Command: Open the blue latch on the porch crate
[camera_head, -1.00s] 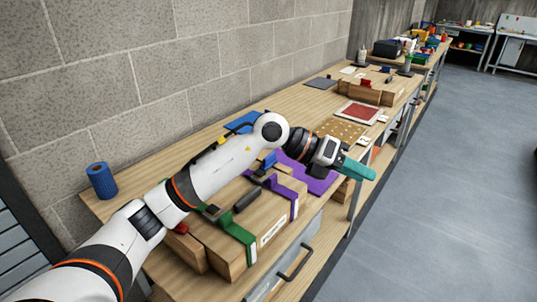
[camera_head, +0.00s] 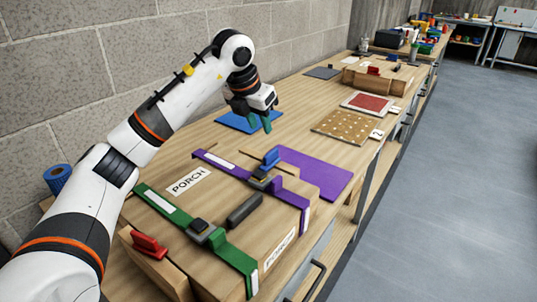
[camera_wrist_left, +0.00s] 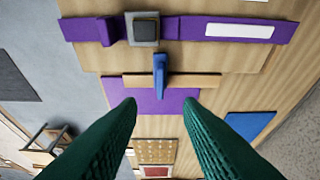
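The wooden porch crate (camera_head: 222,190) stands on the bench with a PORCH label on its lid. A purple strap and a green strap cross it. The blue latch (camera_head: 271,157) stands upright at the crate's far side, beside the purple strap's buckle; it also shows in the left wrist view (camera_wrist_left: 160,75), on a narrow wooden strip. My left gripper (camera_head: 262,123) is beyond the latch, above the bench, with its fingers pointing down. In the left wrist view its green fingers (camera_wrist_left: 160,108) are wide apart, with nothing held between them. My right gripper is not in view.
A red latch (camera_head: 148,245) is on the crate's near side. A purple mat (camera_head: 318,172) and a blue mat (camera_head: 238,122) lie beyond the crate. A dotted board (camera_head: 346,127) and a red panel (camera_head: 372,105) lie farther off. A block wall runs along the left.

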